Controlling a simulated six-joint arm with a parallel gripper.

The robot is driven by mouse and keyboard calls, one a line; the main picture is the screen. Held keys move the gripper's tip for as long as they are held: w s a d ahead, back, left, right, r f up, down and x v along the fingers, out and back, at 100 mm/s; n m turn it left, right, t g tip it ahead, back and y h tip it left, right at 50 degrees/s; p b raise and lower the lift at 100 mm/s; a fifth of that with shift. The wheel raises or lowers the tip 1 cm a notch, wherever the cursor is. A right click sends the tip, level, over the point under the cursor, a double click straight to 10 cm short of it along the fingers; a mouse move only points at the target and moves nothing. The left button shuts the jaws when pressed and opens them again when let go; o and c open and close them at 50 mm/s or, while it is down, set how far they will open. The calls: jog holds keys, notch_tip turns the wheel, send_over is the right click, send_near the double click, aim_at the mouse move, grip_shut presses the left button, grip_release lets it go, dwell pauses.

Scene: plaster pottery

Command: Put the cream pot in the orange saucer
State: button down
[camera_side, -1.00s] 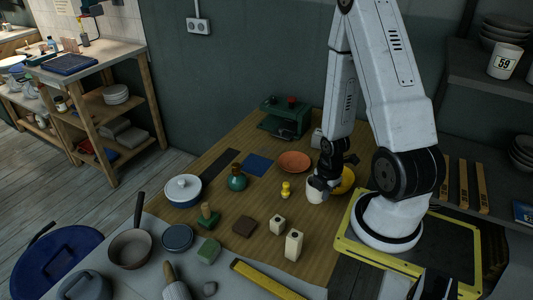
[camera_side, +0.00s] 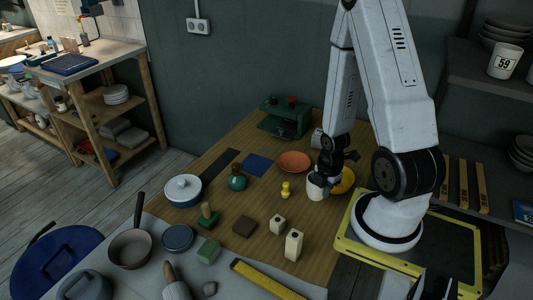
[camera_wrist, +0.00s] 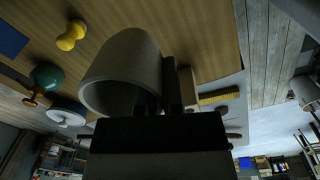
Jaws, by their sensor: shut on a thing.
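The cream pot (camera_side: 314,190) stands near the right of the wooden table in the side view, below my gripper (camera_side: 324,181). In the wrist view the pot (camera_wrist: 125,72) is large, with its open mouth towards the lower left. My gripper is shut on the pot's wall, with one finger seen at its side. The orange saucer (camera_side: 294,161) lies flat and empty on the table, behind and to the left of the pot. It does not show in the wrist view. Whether the pot still touches the table is hard to tell.
A yellow round thing (camera_side: 343,180) sits just right of the pot. A small yellow peg-like piece (camera_side: 286,190) stands to its left. A blue square (camera_side: 257,165), a teal flask (camera_side: 237,180) and a green machine (camera_side: 285,118) are farther off. Two pale blocks (camera_side: 294,245) stand in front.

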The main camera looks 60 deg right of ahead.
jog(key=w+d+r+n, duration=0.1)
jog(key=w+d+r, duration=0.15)
jog(key=d, duration=0.35)
jog(key=w+d+r, duration=0.1)
jog(key=w+d, duration=0.2)
jog(key=d, duration=0.2)
send_over(299, 167)
jog(key=a, duration=0.1)
jog(key=shift+s+f, duration=0.2)
jog(key=shift+f, duration=2.05)
jog(key=shift+s+f, duration=0.15)
jog(key=shift+f, duration=2.1)
jog(key=shift+d+f, duration=0.1)
jog(key=shift+w+f, duration=0.15)
jog(key=shift+f, duration=0.05)
jog(key=shift+d+f, duration=0.15)
jog(key=shift+f, duration=1.35)
jog(key=shift+f, duration=0.1)
jog(key=c, duration=0.8)
grip_release()
